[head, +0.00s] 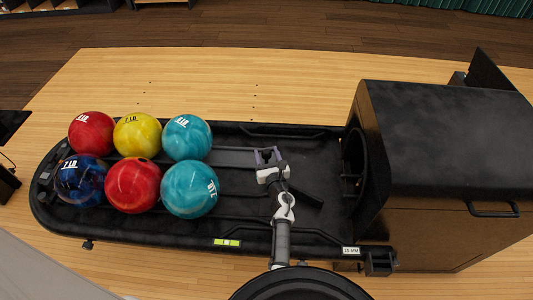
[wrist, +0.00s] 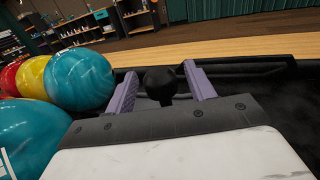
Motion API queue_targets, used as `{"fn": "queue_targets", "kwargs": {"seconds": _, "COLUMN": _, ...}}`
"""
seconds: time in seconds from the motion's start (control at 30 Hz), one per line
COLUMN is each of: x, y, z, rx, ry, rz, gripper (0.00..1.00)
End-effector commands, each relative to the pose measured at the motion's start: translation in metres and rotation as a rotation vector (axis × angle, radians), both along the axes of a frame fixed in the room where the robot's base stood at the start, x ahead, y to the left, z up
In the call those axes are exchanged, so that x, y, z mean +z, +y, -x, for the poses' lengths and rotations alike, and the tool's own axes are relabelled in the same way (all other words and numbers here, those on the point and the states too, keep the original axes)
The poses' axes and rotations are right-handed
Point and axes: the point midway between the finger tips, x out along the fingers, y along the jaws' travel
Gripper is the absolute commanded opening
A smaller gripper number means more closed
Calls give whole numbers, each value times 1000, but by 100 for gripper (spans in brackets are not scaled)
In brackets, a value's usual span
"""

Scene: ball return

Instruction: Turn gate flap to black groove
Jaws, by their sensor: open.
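My gripper (head: 268,157) is over the middle of the black ball return tray, with its two purple fingers apart. In the wrist view, a round black knob (wrist: 160,84) stands between the open fingers (wrist: 160,78); I cannot tell whether either finger touches it. A short dark bar (head: 308,198), which looks like part of the gate flap, slants down to the right beside my gripper in the head view. The rest of the flap is hidden under my gripper and arm. A greyish groove (head: 234,158) runs left from my gripper towards the balls. The black groove is hard to pick out on the dark tray.
Several balls sit at the tray's left end, the nearest being two teal ones (head: 187,138) (head: 190,190). The black-topped return housing (head: 450,135) with a round opening stands at the right. The tray (head: 325,150) between my gripper and the housing is bare.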

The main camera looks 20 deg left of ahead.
Motion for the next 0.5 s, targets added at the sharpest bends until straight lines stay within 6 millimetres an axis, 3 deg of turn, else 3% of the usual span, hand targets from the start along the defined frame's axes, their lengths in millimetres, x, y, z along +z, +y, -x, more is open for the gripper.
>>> {"fn": "queue_targets", "kwargs": {"seconds": 0.37, "x": 0, "y": 4, "z": -5, "rx": 0, "ry": 0, "rz": 0, "gripper": 54}}
{"fn": "queue_targets", "kwargs": {"seconds": 0.5, "x": 0, "y": 4, "z": -5, "rx": 0, "ry": 0, "rz": 0, "gripper": 38}}
